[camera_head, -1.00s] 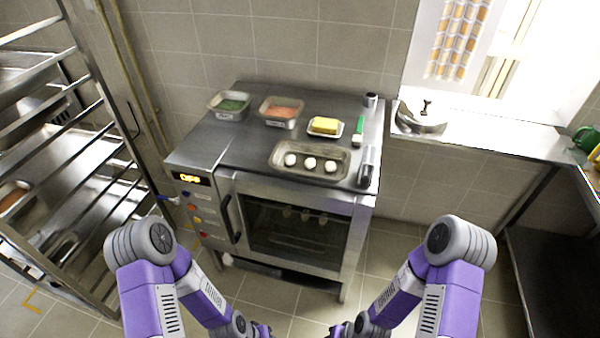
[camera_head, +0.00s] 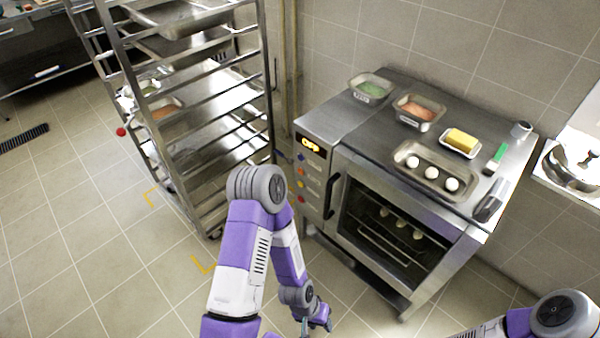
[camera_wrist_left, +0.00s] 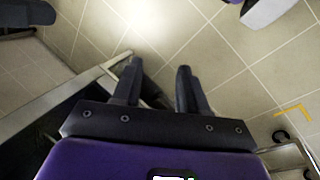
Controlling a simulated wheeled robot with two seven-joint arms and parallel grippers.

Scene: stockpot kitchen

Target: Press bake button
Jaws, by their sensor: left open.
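The oven (camera_head: 385,235) stands right of centre in the head view. Its left panel has a lit orange display (camera_head: 310,145) with several small coloured buttons in a column below it, among them an orange one (camera_head: 303,169) and a red one (camera_head: 300,198). Which one is the bake button I cannot read. My left gripper (camera_head: 312,326) hangs low in front of the oven, near the bottom edge and well below the panel. In the left wrist view its two fingers (camera_wrist_left: 158,85) are apart with nothing between them. My right arm shows at the lower right, but its gripper is out of view.
A metal rack (camera_head: 205,110) stands left of the oven. On the oven top are a tray of eggs (camera_head: 432,172), butter (camera_head: 461,140), a green-handled brush (camera_head: 496,158) and two pans (camera_head: 371,88). Tiled floor at the left front is clear.

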